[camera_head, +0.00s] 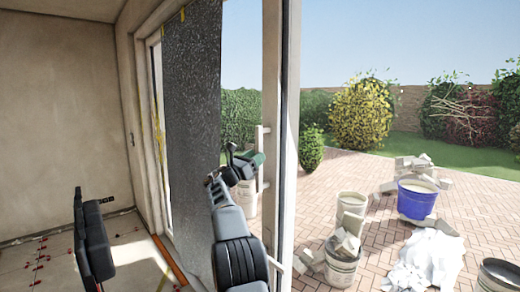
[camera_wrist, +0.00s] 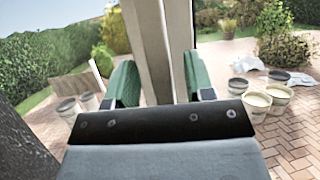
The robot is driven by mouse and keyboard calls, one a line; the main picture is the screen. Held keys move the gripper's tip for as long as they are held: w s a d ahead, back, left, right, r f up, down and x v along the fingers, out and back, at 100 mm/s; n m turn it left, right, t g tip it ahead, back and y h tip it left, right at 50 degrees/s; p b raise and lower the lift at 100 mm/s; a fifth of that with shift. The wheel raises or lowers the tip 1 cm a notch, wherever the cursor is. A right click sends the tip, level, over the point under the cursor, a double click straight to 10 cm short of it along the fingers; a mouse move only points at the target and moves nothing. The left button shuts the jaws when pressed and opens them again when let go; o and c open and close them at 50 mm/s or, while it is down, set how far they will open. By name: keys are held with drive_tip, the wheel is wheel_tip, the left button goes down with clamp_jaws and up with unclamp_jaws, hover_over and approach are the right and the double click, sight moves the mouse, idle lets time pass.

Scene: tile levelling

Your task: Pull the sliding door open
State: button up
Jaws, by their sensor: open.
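The sliding door's pale upright frame (camera_head: 273,70) stands near the middle of the head view. A whitish upright handle (camera_head: 264,138) is on its left side, partly hidden by my gripper. My gripper (camera_head: 257,162) is at handle height, very close to the handle. In the wrist view its two green fingers are apart, and my gripper (camera_wrist: 162,82) has the pale upright of the door frame (camera_wrist: 150,40) showing between and beyond them. I cannot tell whether the fingers touch the handle.
A dark speckled panel (camera_head: 195,130) hangs left of the door frame. Outside, a brick patio (camera_head: 400,210) holds a blue bucket (camera_head: 416,201), pale buckets (camera_head: 342,265), rubble and a white heap (camera_head: 425,262). A beige wall (camera_head: 55,110) stands at the left.

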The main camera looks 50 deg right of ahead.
drive_tip(key=shift+p+x, duration=0.45)
drive_tip(key=shift+x, duration=0.8)
drive_tip(key=shift+c, duration=0.4)
clamp_jaws()
